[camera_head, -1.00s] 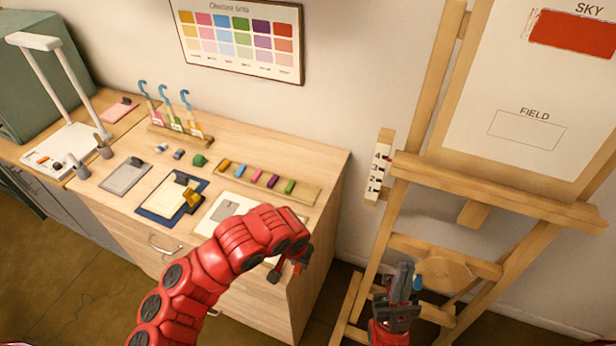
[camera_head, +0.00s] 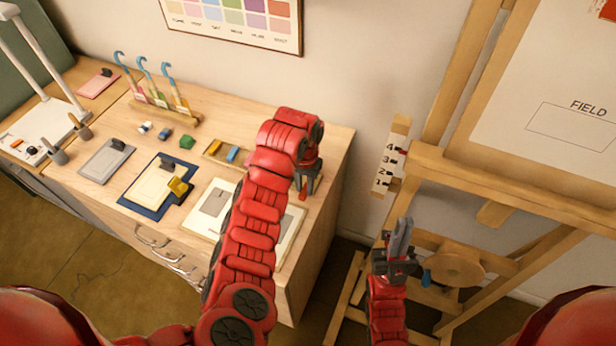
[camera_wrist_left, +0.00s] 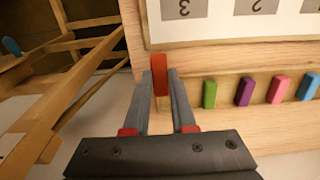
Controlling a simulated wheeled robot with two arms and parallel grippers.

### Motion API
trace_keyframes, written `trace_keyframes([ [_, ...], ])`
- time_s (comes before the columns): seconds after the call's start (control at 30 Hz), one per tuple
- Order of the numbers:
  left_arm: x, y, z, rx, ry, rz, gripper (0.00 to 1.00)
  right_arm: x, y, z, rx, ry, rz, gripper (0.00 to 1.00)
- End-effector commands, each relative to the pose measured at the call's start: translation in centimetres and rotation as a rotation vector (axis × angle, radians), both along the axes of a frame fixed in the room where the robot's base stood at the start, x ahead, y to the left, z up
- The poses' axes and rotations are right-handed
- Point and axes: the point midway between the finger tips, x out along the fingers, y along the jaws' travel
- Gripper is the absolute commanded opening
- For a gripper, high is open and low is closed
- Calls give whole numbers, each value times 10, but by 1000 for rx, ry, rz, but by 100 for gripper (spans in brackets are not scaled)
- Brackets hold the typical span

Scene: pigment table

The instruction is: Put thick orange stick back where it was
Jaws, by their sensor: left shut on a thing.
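My left gripper (camera_head: 307,182) is over the right end of the desk, its fingers pointing down. In the left wrist view it is shut on a thick orange-red stick (camera_wrist_left: 160,76), which sticks out past the fingertips. The stick rack holds green (camera_wrist_left: 209,93), purple (camera_wrist_left: 244,92), pink (camera_wrist_left: 277,89) and blue (camera_wrist_left: 308,86) sticks; the held stick is left of the green one there. In the head view my left arm hides much of the rack (camera_head: 213,146). I cannot tell whether the stick touches the wood. My right gripper (camera_head: 400,238) appears shut and empty, in front of the easel.
A pale card (camera_wrist_left: 216,30) with grey squares lies beside the rack. A brush holder (camera_head: 160,108), a green lump (camera_head: 187,142) and a blue-edged pad (camera_head: 133,203) are on the desk. The easel (camera_head: 470,175) stands to the right, apart from the desk.

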Motion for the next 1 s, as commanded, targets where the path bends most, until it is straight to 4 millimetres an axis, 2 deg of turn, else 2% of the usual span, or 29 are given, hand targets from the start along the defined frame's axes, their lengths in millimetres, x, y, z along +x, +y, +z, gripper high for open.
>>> trace_keyframes([
  [0.03,9,-3,-5,-11,-3,5,0,0,0,-13,0,0,0,0],
  [0.27,44,-7,-8,-6,-2,1,0,0,0,-40,0,0,0,0],
  [0.43,60,-8,-6,-7,1,9,0,0,0,-39,0,0,0,0],
  [0.77,71,-9,-7,3,-1,-1,0,0,0,-43,0,0,0,0],
  [0.9,69,-9,-22,5,5,-1,0,0,0,-25,0,0,0,0],
  [1.0,71,-9,-32,2,-1,2,0,0,0,-26,0,0,0,0],
])
